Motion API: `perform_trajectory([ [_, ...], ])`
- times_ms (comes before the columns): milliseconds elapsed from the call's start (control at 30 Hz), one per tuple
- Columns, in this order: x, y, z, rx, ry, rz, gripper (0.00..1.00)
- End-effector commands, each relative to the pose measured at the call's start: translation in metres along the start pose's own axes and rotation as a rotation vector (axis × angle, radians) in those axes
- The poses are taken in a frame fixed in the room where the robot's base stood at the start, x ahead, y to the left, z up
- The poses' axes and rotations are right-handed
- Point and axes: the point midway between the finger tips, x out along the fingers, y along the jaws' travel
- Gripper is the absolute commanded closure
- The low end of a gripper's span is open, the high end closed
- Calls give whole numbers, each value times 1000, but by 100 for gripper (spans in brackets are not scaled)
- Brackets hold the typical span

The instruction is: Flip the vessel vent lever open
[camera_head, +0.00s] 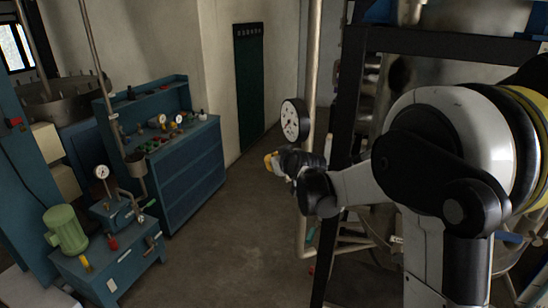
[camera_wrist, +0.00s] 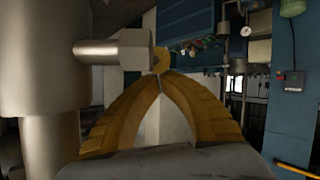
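My gripper (camera_wrist: 160,77) fills the lower middle of the wrist view, its two orange-yellow fingers curved inward with their tips together. Nothing clear shows between them. A short metal stub with a blocky end (camera_wrist: 126,47) sticks out sideways from a large grey metal cylinder (camera_wrist: 35,60), which looks like the vessel. A small yellow piece (camera_wrist: 161,60) shows at the stub's end, just beyond my fingertips; I cannot tell whether it is the vent lever or whether they touch it. In the head view my gripper (camera_head: 271,161) is small and partly hidden by its own wrist.
A white round dial (camera_head: 294,120) stands just above my gripper beside a vertical pipe (camera_head: 312,80). A dark frame post (camera_head: 345,120) rises close to my arm. Blue cabinets (camera_head: 190,170) and a green motor (camera_head: 65,229) stand at left. The floor (camera_head: 235,230) between is clear.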

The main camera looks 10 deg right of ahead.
Motion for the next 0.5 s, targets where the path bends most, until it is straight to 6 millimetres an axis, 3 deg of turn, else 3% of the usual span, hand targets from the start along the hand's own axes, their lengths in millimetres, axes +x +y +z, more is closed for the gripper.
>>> perform_trajectory([
  [500,13,-5,21,-6,-129,-25,100],
])
